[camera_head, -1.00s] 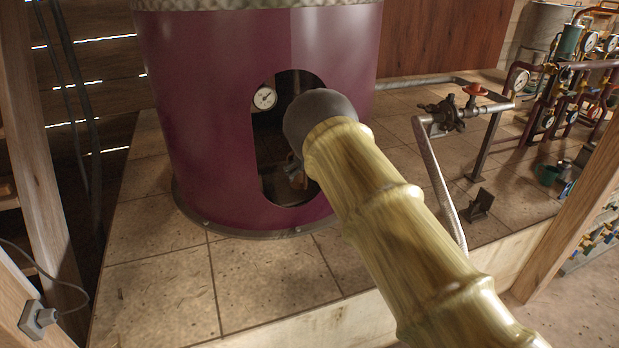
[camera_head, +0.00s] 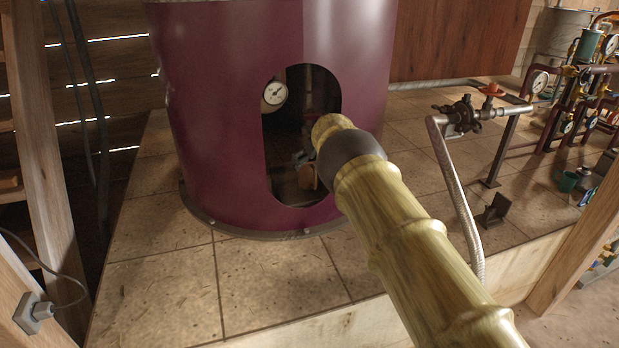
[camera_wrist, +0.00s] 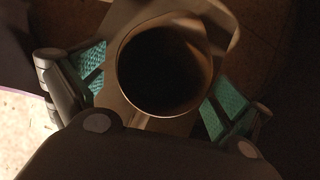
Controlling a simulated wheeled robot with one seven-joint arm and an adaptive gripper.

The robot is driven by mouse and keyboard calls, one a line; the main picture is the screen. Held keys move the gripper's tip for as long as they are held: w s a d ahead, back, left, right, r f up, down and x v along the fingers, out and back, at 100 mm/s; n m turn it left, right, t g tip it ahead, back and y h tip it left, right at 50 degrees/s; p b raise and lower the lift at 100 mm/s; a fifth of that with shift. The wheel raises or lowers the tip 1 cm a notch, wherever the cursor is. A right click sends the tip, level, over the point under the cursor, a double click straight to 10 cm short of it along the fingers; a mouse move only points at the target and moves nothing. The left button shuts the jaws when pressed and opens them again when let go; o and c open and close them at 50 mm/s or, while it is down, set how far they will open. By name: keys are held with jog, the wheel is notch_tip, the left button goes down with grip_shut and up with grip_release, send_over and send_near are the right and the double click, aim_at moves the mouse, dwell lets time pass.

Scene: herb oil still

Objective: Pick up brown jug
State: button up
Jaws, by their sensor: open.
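The brown jug (camera_wrist: 165,72) fills the middle of the wrist view, seen from above with its round dark mouth facing the camera. A curved handle (camera_wrist: 234,38) shows at its upper right. My gripper (camera_wrist: 157,90) is open, with one teal-padded finger on each side of the jug. I cannot tell whether the pads touch it. In the head view a small orange-brown part, likely the jug (camera_head: 307,178), shows low inside the opening of the purple drum. There my gripper (camera_head: 301,158) is small, dark and partly hidden by my arm.
The purple drum (camera_head: 215,120) surrounds the jug and my gripper, with its cut-out edge close to my arm. A gauge (camera_head: 274,92) sits inside the opening. A valve with a hose (camera_head: 445,190) stands to the right. The tiled floor (camera_head: 160,285) in front is clear.

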jog(key=shift+d+b+x, duration=0.1)
jog(key=shift+b+x, duration=0.25)
jog(key=shift+x, duration=0.4)
jog(key=shift+d+b+x, duration=0.15)
jog(key=shift+b+x, duration=0.2)
jog(key=shift+x, duration=0.35)
jog(key=shift+a, duration=0.15)
jog(key=c, duration=1.3)
jog(key=shift+r+p, duration=0.2)
jog(key=shift+p, duration=0.25)
